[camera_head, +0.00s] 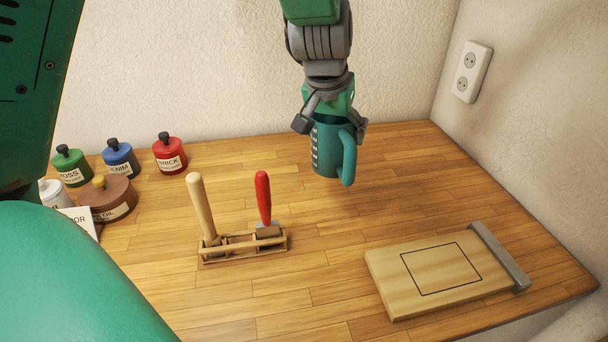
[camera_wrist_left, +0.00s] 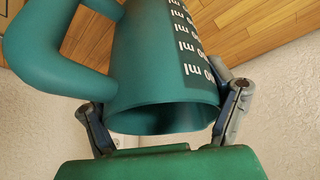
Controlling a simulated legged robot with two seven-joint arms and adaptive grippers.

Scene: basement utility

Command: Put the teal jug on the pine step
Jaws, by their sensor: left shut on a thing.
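The teal jug (camera_head: 328,150) hangs upright in my left gripper (camera_head: 332,126), near the back of the wooden counter. Its handle points right and toward the camera, and white measuring marks show on its left side. In the left wrist view the jug (camera_wrist_left: 150,70) fills the middle, with its rim between the two fingers of the gripper (camera_wrist_left: 165,120), which is shut on it. The jug appears held above the counter. The pine step (camera_head: 400,275) lies at the front right, with a dark outlined rectangle on its bare top. My right gripper is not in view.
A wooden rack (camera_head: 243,246) with a pale-handled tool (camera_head: 202,206) and a red-handled tool (camera_head: 263,198) stands left of the step. Several labelled bottles (camera_head: 121,160) stand at the back left. A grey bar (camera_head: 500,256) edges the step's right end. The counter between rack and step is clear.

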